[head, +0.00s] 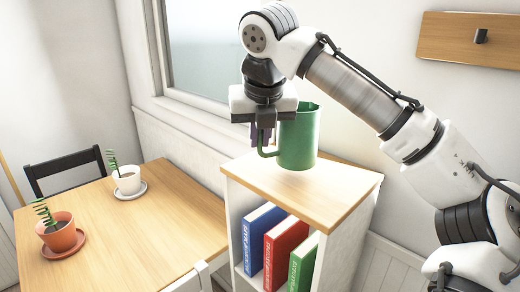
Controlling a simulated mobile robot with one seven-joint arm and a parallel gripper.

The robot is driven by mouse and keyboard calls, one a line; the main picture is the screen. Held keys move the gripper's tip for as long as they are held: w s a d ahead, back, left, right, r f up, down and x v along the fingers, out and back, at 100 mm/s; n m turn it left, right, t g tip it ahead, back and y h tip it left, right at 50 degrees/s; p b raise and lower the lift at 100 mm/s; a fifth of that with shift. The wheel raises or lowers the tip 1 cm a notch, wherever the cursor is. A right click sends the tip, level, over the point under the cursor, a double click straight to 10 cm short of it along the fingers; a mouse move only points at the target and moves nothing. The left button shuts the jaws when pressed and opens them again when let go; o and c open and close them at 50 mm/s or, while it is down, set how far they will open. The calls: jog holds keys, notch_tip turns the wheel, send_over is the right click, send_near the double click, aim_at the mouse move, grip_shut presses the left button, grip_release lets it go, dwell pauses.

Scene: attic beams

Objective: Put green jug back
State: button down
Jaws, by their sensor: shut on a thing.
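The green jug (299,139) is upright over the wooden top of a small white shelf unit (328,201). I cannot tell whether its base touches the top or hangs just above it. My gripper (263,134) points down at the jug's left side and is shut on its handle. The gripper body hides the upper part of the handle, and the fingertips show only in part.
Blue (262,238), red (285,251) and green (303,262) binders stand inside the shelf unit. A wooden table (135,222) at left holds two potted plants (127,179) (58,234) on saucers. A black chair (68,168) stands behind it. A wall board with a peg (481,37) hangs at upper right.

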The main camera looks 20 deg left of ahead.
aim_at(260, 149)
jog(key=shift+f, duration=1.55)
jog(key=c, duration=1.5)
grip_release()
jog(key=shift+f, duration=0.15)
jog(key=v, duration=1.2)
jog(key=shift+b, duration=0.3)
